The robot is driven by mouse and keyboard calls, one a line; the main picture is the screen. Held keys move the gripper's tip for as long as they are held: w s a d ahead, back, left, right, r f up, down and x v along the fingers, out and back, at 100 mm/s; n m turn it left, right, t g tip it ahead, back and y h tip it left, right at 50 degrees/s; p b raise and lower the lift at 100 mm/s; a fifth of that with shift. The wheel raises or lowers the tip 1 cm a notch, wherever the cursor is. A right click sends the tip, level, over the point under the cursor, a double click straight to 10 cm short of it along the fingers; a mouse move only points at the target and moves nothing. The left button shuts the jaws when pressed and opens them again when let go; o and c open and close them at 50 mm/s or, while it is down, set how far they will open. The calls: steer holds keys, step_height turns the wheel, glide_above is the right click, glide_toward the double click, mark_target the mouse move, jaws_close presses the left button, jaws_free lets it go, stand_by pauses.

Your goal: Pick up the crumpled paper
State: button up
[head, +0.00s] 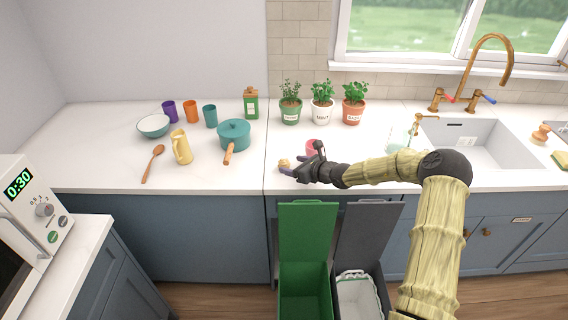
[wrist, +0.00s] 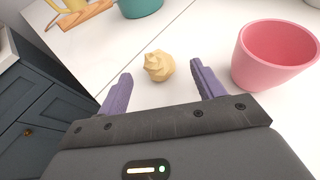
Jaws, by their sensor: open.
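The crumpled paper (wrist: 158,66) is a small pale tan wad on the white counter. In the wrist view it lies just beyond my fingertips, roughly between their lines. In the head view the crumpled paper (head: 284,164) shows just left of my gripper (head: 301,167), near the counter's front edge. My gripper, with two purple fingers, also shows in the wrist view (wrist: 160,80). It is open with nothing between its fingers. It appears low over the counter; I cannot tell its exact height.
A pink cup (wrist: 272,55) stands close to the right finger. A teal pot (head: 234,134) with a wooden handle stands to the left. Potted herbs (head: 322,104) line the back. Open green (head: 304,285) and grey bins (head: 357,290) are below the counter's front edge.

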mark_target(288, 164)
steer(key=shift+w+a, duration=0.15)
steer(key=shift+a, duration=0.1)
steer(key=shift+p+x, duration=0.95)
steer(key=shift+x, duration=1.4)
steer(key=shift+f, duration=0.1)
steer(key=c, duration=1.1)
